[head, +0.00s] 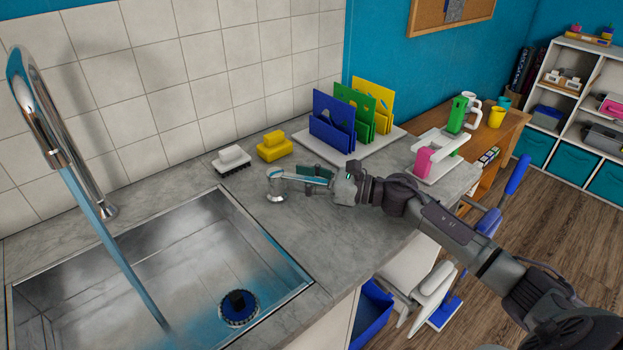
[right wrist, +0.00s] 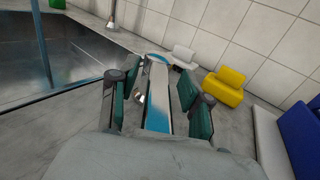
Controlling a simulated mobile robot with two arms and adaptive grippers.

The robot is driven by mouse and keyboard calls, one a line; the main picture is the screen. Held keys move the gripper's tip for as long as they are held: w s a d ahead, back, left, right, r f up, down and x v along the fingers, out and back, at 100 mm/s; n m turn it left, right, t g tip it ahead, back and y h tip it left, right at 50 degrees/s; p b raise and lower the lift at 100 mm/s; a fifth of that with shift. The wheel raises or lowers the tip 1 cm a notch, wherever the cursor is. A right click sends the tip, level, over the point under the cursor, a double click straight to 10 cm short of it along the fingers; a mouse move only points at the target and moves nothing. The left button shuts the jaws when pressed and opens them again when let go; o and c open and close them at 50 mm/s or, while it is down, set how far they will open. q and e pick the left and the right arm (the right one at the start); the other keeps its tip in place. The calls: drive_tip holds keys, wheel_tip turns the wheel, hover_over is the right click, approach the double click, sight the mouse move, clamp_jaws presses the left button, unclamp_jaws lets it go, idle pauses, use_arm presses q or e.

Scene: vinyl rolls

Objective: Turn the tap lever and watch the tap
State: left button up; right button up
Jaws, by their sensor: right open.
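The chrome tap (head: 40,100) arches over the steel sink at the left of the head view, and a bluish stream of water (head: 110,245) runs from its spout into the basin. The tap lever (head: 277,187) stands on the counter right of the sink, its handle pointing right. My right gripper (head: 318,180) is at the handle's end. In the right wrist view the lever's long handle (right wrist: 158,92) lies between the two open fingers of the gripper (right wrist: 155,105); I cannot tell whether either finger touches it. My left gripper is not in view.
A white brush (head: 233,158) and a yellow sponge (head: 275,146) lie behind the lever by the tiled wall. Blue, green and yellow racks (head: 335,122) stand on a white tray further right. The sink (head: 300,275) is left of the lever; grey counter surrounds it.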

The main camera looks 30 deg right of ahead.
drive_tip(key=v, duration=1.2)
drive_tip(key=shift+a, duration=0.1)
idle(0.4)
